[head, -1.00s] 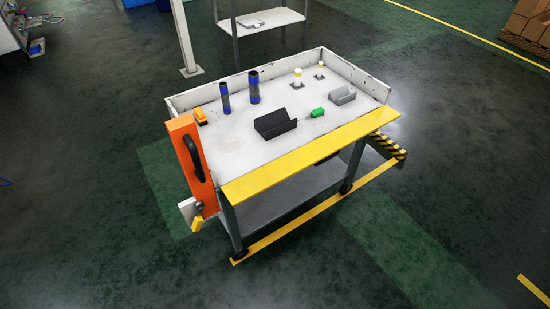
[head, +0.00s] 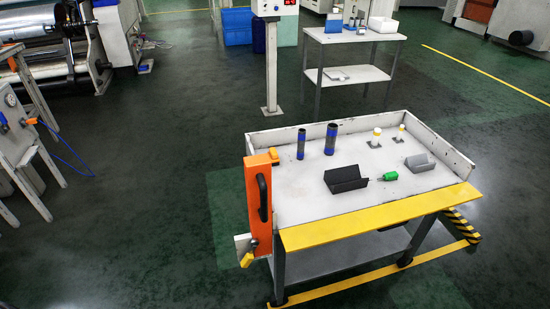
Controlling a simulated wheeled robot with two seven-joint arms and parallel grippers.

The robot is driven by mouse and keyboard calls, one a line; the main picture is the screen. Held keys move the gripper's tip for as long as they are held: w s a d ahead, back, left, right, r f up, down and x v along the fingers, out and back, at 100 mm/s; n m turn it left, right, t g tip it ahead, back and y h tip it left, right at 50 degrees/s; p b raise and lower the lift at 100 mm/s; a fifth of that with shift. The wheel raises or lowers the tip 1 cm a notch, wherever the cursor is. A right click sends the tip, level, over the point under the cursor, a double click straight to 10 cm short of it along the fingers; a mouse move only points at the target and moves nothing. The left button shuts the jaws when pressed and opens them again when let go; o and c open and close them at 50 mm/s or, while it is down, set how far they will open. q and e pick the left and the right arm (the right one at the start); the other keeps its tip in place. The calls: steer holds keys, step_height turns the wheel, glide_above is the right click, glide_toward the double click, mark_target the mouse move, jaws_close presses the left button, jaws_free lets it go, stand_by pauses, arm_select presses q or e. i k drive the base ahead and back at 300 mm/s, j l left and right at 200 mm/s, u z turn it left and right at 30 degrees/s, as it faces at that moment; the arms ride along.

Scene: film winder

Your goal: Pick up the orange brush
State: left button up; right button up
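No thing in the head view is clearly a brush. A small orange-yellow object (head: 274,155) sits at the left end of the white-topped cart (head: 310,205), near the back corner. It is too small to tell whether it is a brush. A tall orange panel (head: 254,188) with a black handle (head: 263,198) stands upright at the cart's left end. Neither of my grippers is in view.
On the cart stand two dark tubes with blue bands (head: 330,140), a black V-shaped holder (head: 345,179), a grey holder (head: 420,162), a green object (head: 389,176) and two white-yellow pegs (head: 377,137). A yellow strip (head: 370,217) edges the front. Open floor lies left.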

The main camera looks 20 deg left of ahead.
mark_target(273, 153)
steer(key=z, duration=0.25)
steer(key=i+j+z, duration=0.15)
steer(key=j+z, duration=0.3)
steer(key=j, duration=0.25)
steer(key=j+z, duration=0.45)
steer(key=j, duration=0.25)
